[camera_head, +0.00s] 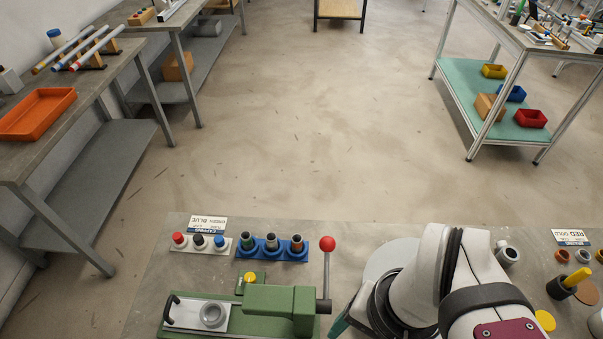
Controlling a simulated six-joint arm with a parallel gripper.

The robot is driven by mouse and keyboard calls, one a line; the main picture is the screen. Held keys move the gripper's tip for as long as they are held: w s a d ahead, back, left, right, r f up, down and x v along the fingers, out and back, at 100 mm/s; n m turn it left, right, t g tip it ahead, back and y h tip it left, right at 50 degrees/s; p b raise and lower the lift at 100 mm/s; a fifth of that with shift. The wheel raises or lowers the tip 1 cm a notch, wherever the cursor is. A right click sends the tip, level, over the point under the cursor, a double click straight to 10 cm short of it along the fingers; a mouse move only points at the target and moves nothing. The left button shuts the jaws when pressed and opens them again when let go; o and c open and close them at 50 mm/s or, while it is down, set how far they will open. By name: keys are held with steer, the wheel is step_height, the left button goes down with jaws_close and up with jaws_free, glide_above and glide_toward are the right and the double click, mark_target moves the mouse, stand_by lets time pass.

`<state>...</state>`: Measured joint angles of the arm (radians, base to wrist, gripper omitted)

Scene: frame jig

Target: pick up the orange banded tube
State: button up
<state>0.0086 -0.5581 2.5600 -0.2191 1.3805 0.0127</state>
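A blue rack (261,254) stands on the near bench and holds three upright tubes in a row. The right-hand tube, with an orange-brown band (297,244), looks like the orange banded tube. Beside it stand a blue-banded tube (271,242) and, at the left end, a green-banded tube (247,241). My arm comes in at the lower right, well to the right of the rack. My gripper does not show clearly; the arm and the frame's lower edge hide it.
Grey and orange-brown rings and a yellow-topped black part (568,284) lie at right.

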steer(key=m+h, duration=0.2)
steer(key=m, duration=0.6)
glide_above(297, 240)
steer(key=s, duration=0.1)
step_height(297, 240, down, 4)
steer(key=r, duration=0.1)
step_height(297, 240, down, 16)
steer(key=shift+w+f, duration=0.1)
jaws_close()
